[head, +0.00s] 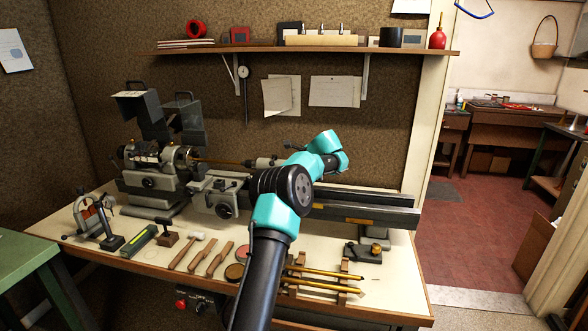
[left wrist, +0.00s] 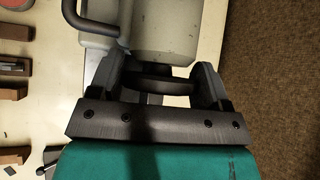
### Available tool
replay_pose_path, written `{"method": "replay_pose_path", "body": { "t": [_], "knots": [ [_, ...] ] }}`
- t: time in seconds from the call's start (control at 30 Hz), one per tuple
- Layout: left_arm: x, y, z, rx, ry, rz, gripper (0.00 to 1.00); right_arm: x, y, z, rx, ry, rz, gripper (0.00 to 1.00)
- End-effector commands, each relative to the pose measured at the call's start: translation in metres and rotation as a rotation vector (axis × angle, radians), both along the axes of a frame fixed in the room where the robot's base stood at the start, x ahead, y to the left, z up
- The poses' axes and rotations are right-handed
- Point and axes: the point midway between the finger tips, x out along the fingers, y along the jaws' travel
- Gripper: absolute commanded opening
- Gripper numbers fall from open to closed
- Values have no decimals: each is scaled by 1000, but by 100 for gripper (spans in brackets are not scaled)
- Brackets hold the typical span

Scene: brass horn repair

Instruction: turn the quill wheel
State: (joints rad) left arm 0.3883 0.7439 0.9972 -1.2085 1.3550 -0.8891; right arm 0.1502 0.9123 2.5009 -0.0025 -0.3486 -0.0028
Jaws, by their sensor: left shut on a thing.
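The quill wheel (left wrist: 160,86) shows in the left wrist view as a dark rim at the end of the grey tailstock (left wrist: 165,38). My left gripper (left wrist: 160,74) has a finger on each side of the wheel and is shut on it. In the head view the tailstock (head: 263,163) sits on the lathe bed, partly behind my left arm. My left arm hides the wheel and the gripper's fingers there. My right gripper is in neither view.
The lathe headstock (head: 150,165) stands at the left of the bench. Several hand tools, including a mallet (head: 195,246), and brass rods on rests (head: 333,290) lie in front. A shelf (head: 300,48) hangs on the wall above.

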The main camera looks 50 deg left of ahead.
Motion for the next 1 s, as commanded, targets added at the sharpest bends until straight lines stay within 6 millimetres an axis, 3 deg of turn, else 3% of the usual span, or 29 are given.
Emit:
{"method": "replay_pose_path", "body": {
  "t": [0.53,0.57,0.6,0.8,1.0],
  "knots": [
    [0,0,0,-17,27,0,47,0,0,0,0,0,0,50],
    [0,0,0,-17,27,0,74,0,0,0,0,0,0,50],
    [0,0,0,-17,27,0,78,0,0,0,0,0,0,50],
    [0,0,0,-16,26,0,96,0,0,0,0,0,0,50],
    [0,0,0,-16,25,0,96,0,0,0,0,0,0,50]
  ]
}}
